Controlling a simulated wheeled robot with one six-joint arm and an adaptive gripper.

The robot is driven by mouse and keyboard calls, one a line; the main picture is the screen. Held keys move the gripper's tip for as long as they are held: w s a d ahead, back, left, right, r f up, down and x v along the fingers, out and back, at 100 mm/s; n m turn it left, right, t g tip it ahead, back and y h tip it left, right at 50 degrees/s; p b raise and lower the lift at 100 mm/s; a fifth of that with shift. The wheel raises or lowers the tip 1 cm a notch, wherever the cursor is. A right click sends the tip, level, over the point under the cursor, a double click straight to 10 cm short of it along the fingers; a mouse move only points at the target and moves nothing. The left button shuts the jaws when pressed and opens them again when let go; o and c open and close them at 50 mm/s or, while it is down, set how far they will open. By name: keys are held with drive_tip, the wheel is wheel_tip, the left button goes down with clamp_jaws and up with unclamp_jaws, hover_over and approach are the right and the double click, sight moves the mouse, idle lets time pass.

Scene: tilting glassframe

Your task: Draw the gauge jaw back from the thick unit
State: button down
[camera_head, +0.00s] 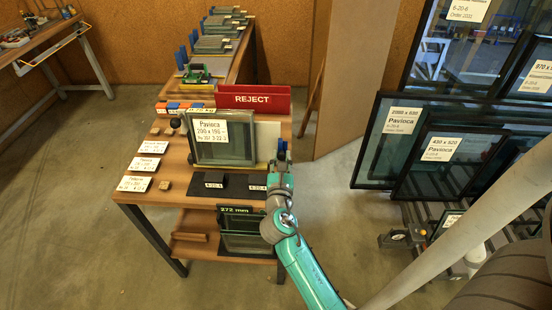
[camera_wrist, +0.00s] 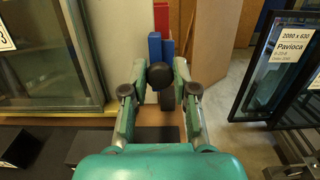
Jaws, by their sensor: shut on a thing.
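The thick glass unit (camera_head: 222,148) stands upright on the bench, with a white "Pavioca" label on its face. Its right edge also shows in the left of the wrist view (camera_wrist: 55,60). My gripper (camera_head: 281,160) is just to the right of the unit. In the wrist view its two fingers (camera_wrist: 160,82) are closed on a round black knob (camera_wrist: 160,76), apart from the unit. Red and blue blocks (camera_wrist: 155,48) stand behind the knob. The gauge jaw's contact with the glass is not clear; my fingers and arm hide part of it.
A red REJECT bin (camera_head: 253,99) stands behind the unit. Dark labelled blocks (camera_head: 236,186) lie in front of it, above a "272 mm" display (camera_head: 235,210). White cards (camera_head: 145,163) lie at the left. A glass rack (camera_head: 440,150) stands right, across open floor.

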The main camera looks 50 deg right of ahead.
drive_tip(key=shift+s+d, duration=0.15)
drive_tip(key=c, duration=0.9)
unclamp_jaws()
drive_tip(key=shift+s, duration=0.1)
drive_tip(key=shift+s+a, duration=0.15)
drive_tip(key=shift+a, duration=0.15)
drive_tip(key=v, duration=1.1)
drive_tip(key=shift+s+a, duration=0.1)
drive_tip(key=shift+s, duration=0.05)
